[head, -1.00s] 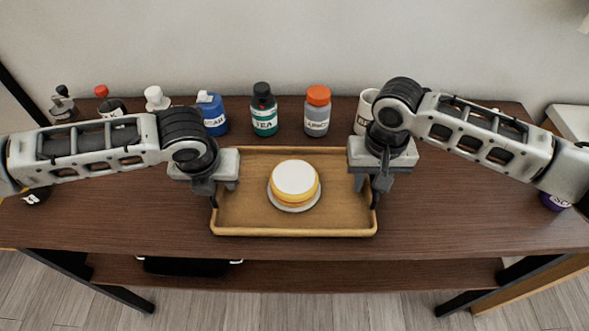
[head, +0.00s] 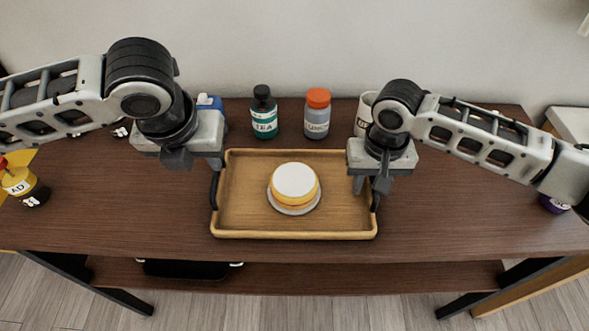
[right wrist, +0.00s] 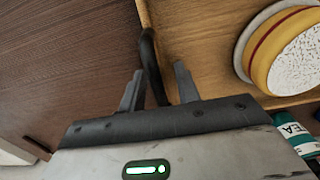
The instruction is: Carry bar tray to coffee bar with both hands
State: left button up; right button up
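The wooden bar tray (head: 240,221) lies flat on the dark wooden table in the head view, with a black handle at each short end. A round yellow and white cake-like thing (head: 294,183) on a grey plate stands in its middle; both also show in the right wrist view (right wrist: 205,40). My right gripper (head: 370,186) is at the tray's right end. In the right wrist view its open fingers (right wrist: 158,88) stand either side of the black handle (right wrist: 151,60), with gaps visible. My left gripper (head: 196,161) is open and empty, raised beyond the left handle (head: 214,190), apart from it.
A tea bottle (head: 264,113), an orange-capped jar (head: 317,112) and a white mug (head: 364,110) stand behind the tray. A blue bottle (head: 210,103) is partly hidden behind my left gripper. A yellow bottle (head: 18,181) stands at the far left. The table front (head: 430,230) is clear.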

notch_tip(320, 180, up, 12)
jog(key=shift+f, duration=0.1)
dwell(0.7)
